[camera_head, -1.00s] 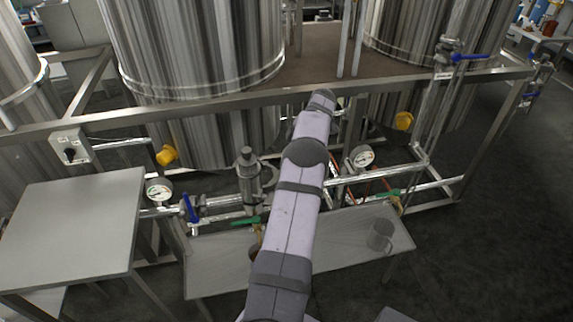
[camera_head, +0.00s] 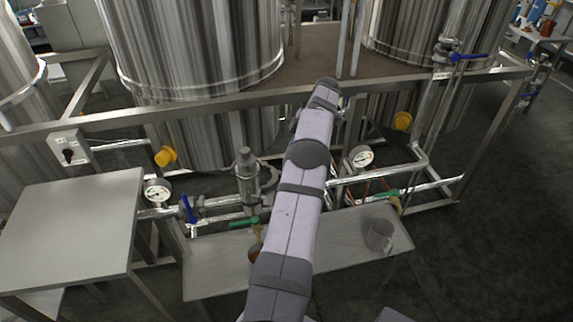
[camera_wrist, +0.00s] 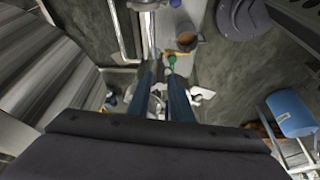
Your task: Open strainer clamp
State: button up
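The strainer (camera_head: 247,178) is an upright metal cylinder with a capped top on the pipework, left of my arm in the head view. Its clamp is too small to make out there. My arm reaches past the strainer's right side, and my gripper is hidden at its far end in the head view. In the wrist view the two dark blue fingers of my gripper (camera_wrist: 162,84) stand apart. Bright metal parts show between and beyond them, but I cannot tell whether any is the clamp. Nothing appears gripped.
A green valve handle (camera_head: 244,222) and a blue one (camera_head: 189,208) sit on the pipes. A frame rail (camera_head: 200,111) and large tanks (camera_head: 195,50) bound the space behind.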

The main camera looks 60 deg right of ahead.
jog(key=shift+p+v, duration=0.55)
jog(key=shift+v, duration=1.45)
